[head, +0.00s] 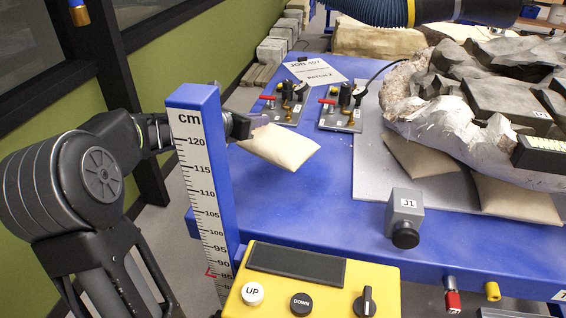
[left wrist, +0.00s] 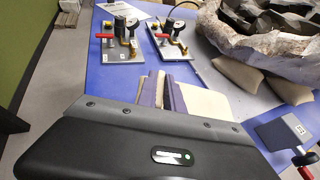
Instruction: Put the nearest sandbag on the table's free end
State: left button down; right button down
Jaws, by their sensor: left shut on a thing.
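My left gripper (head: 249,126) is shut on a cream sandbag (head: 282,147) at the left end of the blue table (head: 310,205). The sandbag hangs out to the right of the fingers and looks tilted; I cannot tell whether it touches the table top. In the left wrist view, the fingers (left wrist: 166,90) hide part of the sandbag (left wrist: 207,104). Two more sandbags, a left one (head: 420,165) and a right one (head: 516,198), lie under the edge of the pale fossil jacket (head: 450,140). My right gripper is not in view.
Two valve-and-gauge plates (head: 282,106) (head: 340,116) and a paper sign (head: 315,72) stand at the table's back. A blue scale post (head: 205,170) and yellow control box (head: 320,285) stand in front. A grey J1 block (head: 404,212) sits at the front edge. Blue surface between is bare.

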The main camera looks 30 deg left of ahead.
aim_at(259, 136)
pick_arm(q)
notch_tip(259, 136, down, 5)
jog(key=shift+w+f+b, duration=0.1)
jog(key=shift+b, duration=0.7)
jog(key=shift+f, duration=0.35)
jog(key=shift+f+b, duration=0.45)
jog(key=shift+f, duration=1.4)
jog(key=c, duration=1.9)
grip_release()
jog(key=shift+f, duration=0.2)
jog(key=o, duration=0.4)
jog(key=shift+s, duration=0.25)
jog(key=v, duration=1.1)
jog(key=shift+s+r, duration=0.15)
jog(key=shift+s, duration=0.2)
